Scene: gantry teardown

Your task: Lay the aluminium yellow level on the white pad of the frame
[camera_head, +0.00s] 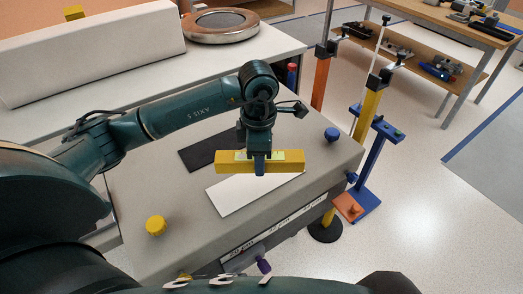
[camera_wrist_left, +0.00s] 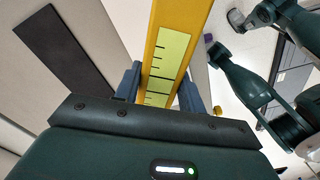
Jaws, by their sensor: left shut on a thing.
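The yellow level (camera_head: 287,162) is a long bar with a pale, marked strip on it. My left gripper (camera_head: 260,166) is shut on its middle, one finger on each side, as the left wrist view (camera_wrist_left: 160,88) shows. The level lies crosswise in the head view. The white pad (camera_head: 245,195) is a flat strip on the grey frame (camera_head: 185,215), below the level in the picture. The level covers part of the pad's far edge. It appears held above the surface, but the exact gap cannot be told.
A black pad (camera_head: 205,153) lies behind the white one. A yellow knob (camera_head: 155,225) and a blue knob (camera_head: 331,134) stand on the frame. Orange (camera_head: 321,80) and yellow (camera_head: 369,105) posts rise to the right. A long white box (camera_head: 95,50) stands behind.

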